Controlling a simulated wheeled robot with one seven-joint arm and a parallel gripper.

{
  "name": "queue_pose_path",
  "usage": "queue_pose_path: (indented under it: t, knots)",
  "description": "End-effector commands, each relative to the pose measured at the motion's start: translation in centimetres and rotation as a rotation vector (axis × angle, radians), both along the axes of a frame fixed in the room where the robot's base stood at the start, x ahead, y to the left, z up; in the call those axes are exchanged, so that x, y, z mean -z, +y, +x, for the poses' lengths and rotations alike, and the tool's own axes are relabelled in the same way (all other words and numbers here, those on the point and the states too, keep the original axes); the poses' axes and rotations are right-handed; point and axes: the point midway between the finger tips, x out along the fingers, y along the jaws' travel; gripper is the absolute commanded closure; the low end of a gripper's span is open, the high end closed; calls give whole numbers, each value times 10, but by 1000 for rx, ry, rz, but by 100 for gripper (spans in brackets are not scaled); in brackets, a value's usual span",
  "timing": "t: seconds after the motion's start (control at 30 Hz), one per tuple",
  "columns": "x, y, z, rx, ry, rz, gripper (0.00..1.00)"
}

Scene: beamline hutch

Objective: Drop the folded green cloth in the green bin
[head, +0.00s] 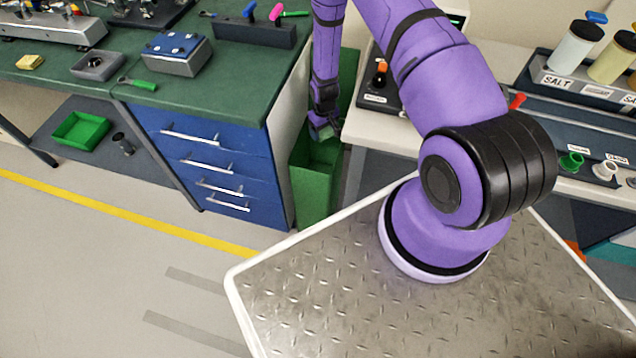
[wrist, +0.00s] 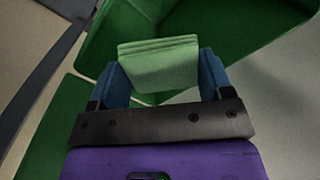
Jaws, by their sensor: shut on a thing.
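The folded green cloth (wrist: 158,66) is pale green and layered. It sits between the two blue fingers of my gripper (wrist: 162,72), which is shut on it. In the head view my gripper (head: 322,128) points down at the mouth of the tall green bin (head: 314,190), between the blue drawer unit and the light bench. The cloth is small there and partly hidden by the gripper. In the wrist view the bin (wrist: 240,25) opens dark green beyond the cloth; the exact height of the cloth over the rim is hard to tell.
A blue drawer unit (head: 205,165) under a green worktop (head: 245,75) stands close to the left of the bin. A light bench (head: 400,130) stands close to the right. A small green tray (head: 80,130) lies on the low shelf at left. Floor at front left is clear.

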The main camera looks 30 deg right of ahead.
Motion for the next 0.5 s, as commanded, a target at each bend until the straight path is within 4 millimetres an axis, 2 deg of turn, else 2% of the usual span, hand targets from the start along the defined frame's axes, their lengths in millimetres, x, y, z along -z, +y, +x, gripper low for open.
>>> queue_pose_path:
  t: [0.2,0.5]
  knots:
    - [20,0,0,0,1,0,53]
    - [27,0,0,1,0,0,53]
